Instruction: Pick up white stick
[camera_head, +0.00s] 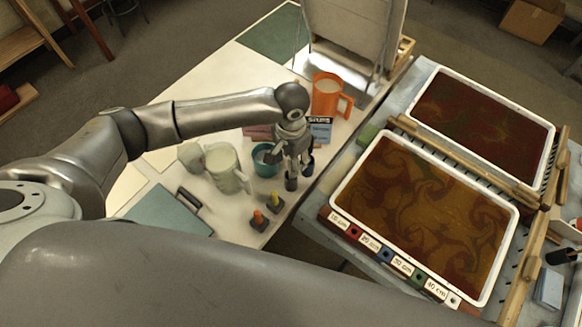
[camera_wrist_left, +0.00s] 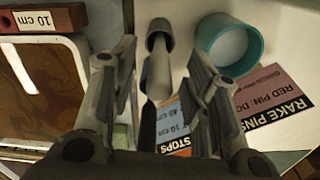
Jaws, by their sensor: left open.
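My left gripper (camera_head: 299,172) is open above the pale table, beside the teal cup (camera_head: 267,160). In the left wrist view, a slim pale grey piece (camera_wrist_left: 158,78) with a thicker, darker grey end (camera_wrist_left: 159,36) shows between the spread fingers (camera_wrist_left: 160,58). I cannot tell whether this is the white stick, or whether a finger touches it. No other clearly white stick can be made out. The teal cup (camera_wrist_left: 230,50) is right of the fingers in the wrist view. My right gripper is not in view.
An orange mug (camera_head: 327,100), a pale jug (camera_head: 222,168) and orange and yellow pegs (camera_head: 267,210) stand close by. A "STOPS" card (camera_wrist_left: 176,130) lies below the fingers. Beyond a gap, the marbling tray (camera_head: 508,208) sits on another table.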

